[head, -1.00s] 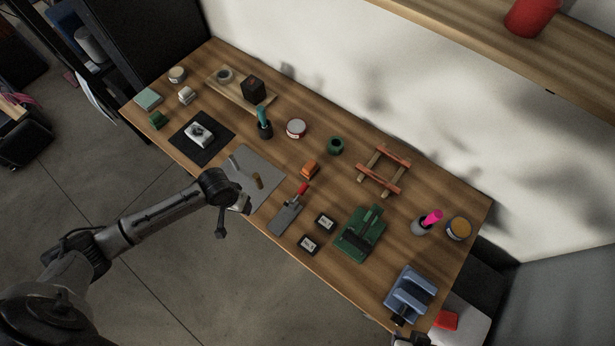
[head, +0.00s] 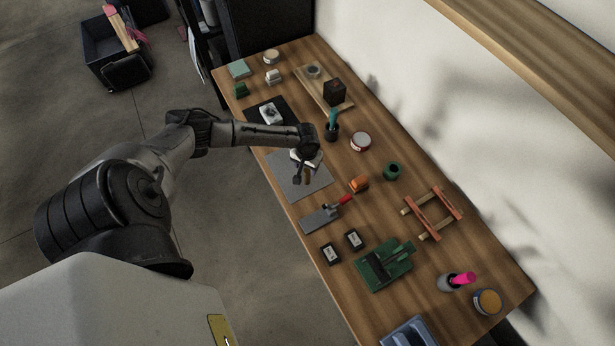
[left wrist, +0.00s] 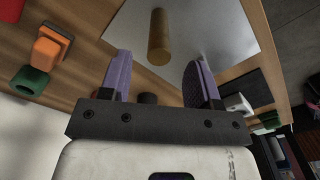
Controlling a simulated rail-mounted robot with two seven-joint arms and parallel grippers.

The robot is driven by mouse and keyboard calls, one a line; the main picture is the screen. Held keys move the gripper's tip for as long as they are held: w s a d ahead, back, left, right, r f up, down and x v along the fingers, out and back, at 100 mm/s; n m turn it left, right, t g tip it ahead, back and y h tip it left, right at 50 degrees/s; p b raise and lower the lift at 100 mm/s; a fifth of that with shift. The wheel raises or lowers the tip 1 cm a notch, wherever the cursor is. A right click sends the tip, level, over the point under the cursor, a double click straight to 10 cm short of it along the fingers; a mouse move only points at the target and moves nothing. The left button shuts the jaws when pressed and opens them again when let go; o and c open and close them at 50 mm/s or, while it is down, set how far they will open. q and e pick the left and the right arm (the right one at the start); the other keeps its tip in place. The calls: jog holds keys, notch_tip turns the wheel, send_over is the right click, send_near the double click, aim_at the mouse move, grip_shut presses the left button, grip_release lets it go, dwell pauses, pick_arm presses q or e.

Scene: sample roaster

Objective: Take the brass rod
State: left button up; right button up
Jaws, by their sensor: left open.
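The brass rod (left wrist: 159,38) is a short plain cylinder on a grey sheet (head: 287,180). In the left wrist view it lies ahead of the gap between my left fingers, apart from both. In the head view the rod (head: 308,179) is small and partly hidden by my left gripper (head: 301,171). My left gripper (left wrist: 160,78) is open, with purple finger pads and nothing held. The sheet also shows in the left wrist view (left wrist: 222,30). My right gripper is not in view.
A trowel with a red handle (head: 322,218), an orange block (head: 358,184) and a green ring-shaped piece (head: 392,171) lie near the sheet. A dark cup with a teal tool (head: 332,130) stands behind. A black mat (head: 252,115) is farther left.

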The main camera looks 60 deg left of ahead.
aim_at(307, 170)
pick_arm(q)
jog(key=shift+f+b, duration=0.5)
jog(key=shift+f, duration=2.45)
grip_shut()
